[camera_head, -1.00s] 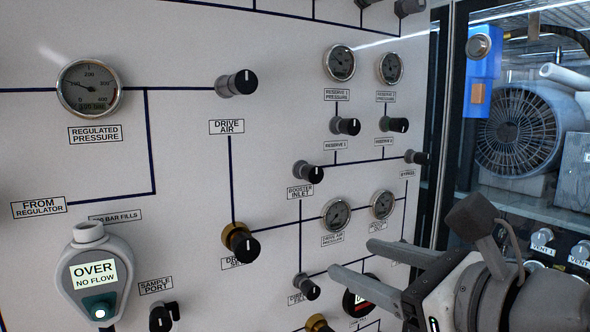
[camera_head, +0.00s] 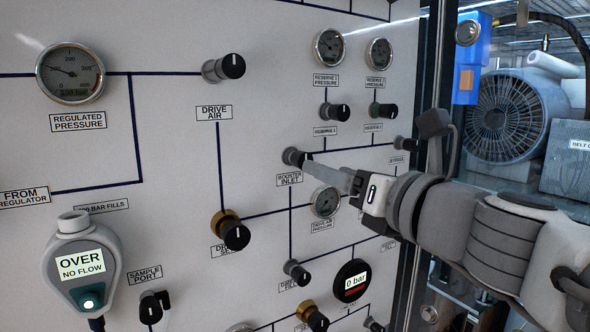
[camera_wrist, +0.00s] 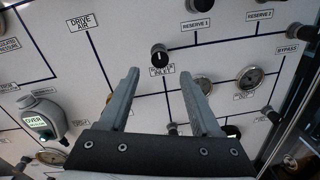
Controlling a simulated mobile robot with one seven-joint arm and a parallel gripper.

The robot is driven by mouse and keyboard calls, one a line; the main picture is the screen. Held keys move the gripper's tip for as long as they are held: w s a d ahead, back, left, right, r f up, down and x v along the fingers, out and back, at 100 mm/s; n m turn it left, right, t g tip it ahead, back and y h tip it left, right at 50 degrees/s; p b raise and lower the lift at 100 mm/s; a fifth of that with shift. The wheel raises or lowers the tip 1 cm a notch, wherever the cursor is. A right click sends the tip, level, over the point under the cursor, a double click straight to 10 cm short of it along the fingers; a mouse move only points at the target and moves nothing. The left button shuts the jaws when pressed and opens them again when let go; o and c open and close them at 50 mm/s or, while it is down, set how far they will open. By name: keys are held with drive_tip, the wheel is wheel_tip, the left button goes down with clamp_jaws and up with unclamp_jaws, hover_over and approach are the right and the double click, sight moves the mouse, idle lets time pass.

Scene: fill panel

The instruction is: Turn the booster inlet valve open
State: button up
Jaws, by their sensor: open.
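The booster inlet valve is a small black knob (camera_wrist: 160,56) on the white panel, above its "BOOSTER INLET" label. In the wrist view it stands just beyond and between my two grey fingertips, with a short pale mark on its face. In the head view the knob (camera_head: 291,156) is partly covered by my fingers. My gripper (camera_wrist: 160,73) is open and empty, its fingers pointing at the panel on either side of the knob's line. In the head view my gripper (camera_head: 312,160) comes in from the right. I cannot tell whether a finger touches the knob.
Other knobs stick out nearby: drive air (camera_head: 223,68), reserve 1 (camera_head: 334,112), reserve 2 (camera_head: 384,110) and bypass (camera_head: 404,143). A drive air pressure gauge (camera_head: 326,202) sits below my fingers. A glass-fronted bay with a fan (camera_head: 505,118) lies at the right.

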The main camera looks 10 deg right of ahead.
sight(302, 160)
drive_tip(key=b+x, duration=0.1)
drive_tip(key=x, duration=0.6)
drive_tip(key=shift+w+b, duration=0.2)
drive_tip(key=shift+b, duration=0.1)
drive_tip(key=shift+a, duration=0.1)
clamp_jaws()
